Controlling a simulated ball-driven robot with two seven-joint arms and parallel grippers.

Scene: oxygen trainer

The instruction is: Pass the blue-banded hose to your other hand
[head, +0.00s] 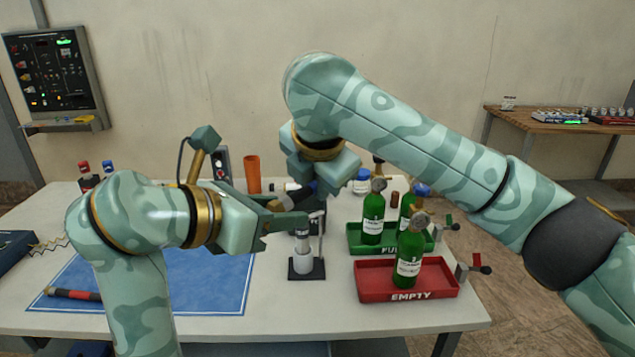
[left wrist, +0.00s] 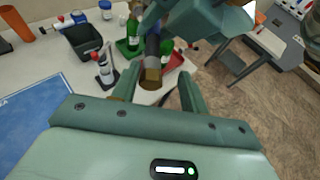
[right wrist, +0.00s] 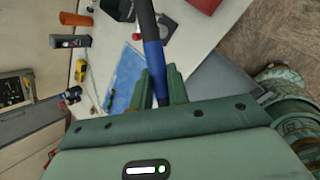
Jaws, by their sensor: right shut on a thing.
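The blue-banded hose (right wrist: 153,52) is dark with a blue band, and my right gripper (right wrist: 160,85) is shut on it at the band. In the head view the blue band (head: 301,194) shows below my right gripper (head: 316,183). In the left wrist view the hose's brass-coloured end (left wrist: 151,76) points towards my left gripper (left wrist: 158,92). The left gripper's fingers are apart, one on each side of that end; I cannot tell whether they touch it. In the head view my left gripper (head: 284,206) meets the hose from the left.
A stand with a white cylinder (head: 303,262) is under the grippers. Green bottles stand in a green tray (head: 357,247) and a red EMPTY tray (head: 375,294) on the right. A red-banded hose (head: 72,294) lies on the blue mat (head: 200,290). An orange cup (head: 253,174) stands behind.

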